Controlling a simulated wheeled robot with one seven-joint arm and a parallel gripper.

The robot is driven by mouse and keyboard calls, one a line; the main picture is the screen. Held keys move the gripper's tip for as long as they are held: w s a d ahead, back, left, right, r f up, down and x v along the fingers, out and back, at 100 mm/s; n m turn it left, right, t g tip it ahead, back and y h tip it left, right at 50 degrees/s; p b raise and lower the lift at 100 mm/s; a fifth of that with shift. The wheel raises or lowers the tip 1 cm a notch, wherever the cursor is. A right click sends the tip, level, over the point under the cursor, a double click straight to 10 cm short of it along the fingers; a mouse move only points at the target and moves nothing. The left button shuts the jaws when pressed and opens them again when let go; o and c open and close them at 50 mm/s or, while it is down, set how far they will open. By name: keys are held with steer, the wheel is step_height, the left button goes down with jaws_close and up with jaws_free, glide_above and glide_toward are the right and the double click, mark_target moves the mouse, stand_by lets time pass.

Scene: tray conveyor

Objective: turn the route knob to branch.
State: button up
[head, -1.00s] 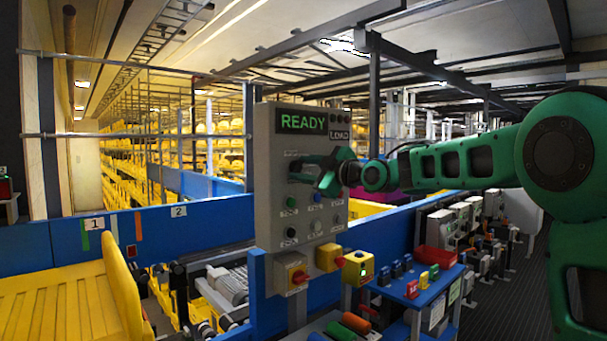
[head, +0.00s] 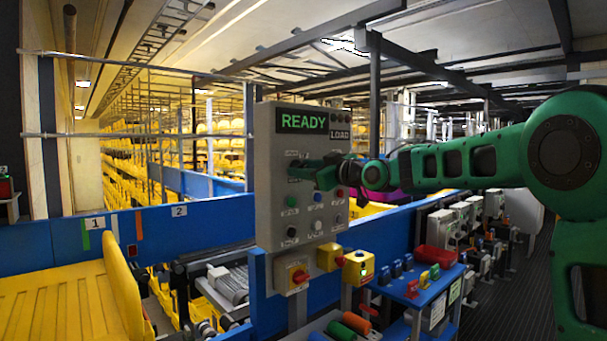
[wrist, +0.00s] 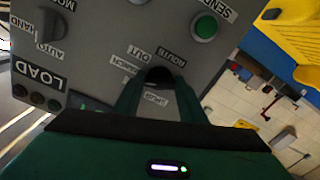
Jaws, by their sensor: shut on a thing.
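The route knob (wrist: 160,76) is a dark round knob on the grey control panel (wrist: 95,35). In the wrist view it sits between my gripper's fingertips (wrist: 158,88), which are shut on it from both sides. Labels around it include route, out and one that seems to read branch (wrist: 124,62); which one the knob points at I cannot tell. In the head view my gripper (head: 303,172) reaches the panel (head: 268,210) from the right and hides the knob. The panel's display (head: 303,121) reads READY in green.
A green button (wrist: 205,27) and a hand/auto knob (wrist: 53,25) are near on the panel. Other buttons (head: 292,232) sit below my gripper. A blue stand with coloured items (head: 410,290) is at right.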

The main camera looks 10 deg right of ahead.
steer(key=shift+m, duration=0.9)
steer(key=shift+d, duration=0.1)
steer(key=o, duration=1.1)
steer(key=shift+c, duration=0.2)
steer(key=v, duration=1)
steer(key=shift+s+d, duration=0.2)
steer(key=shift+d, duration=0.05)
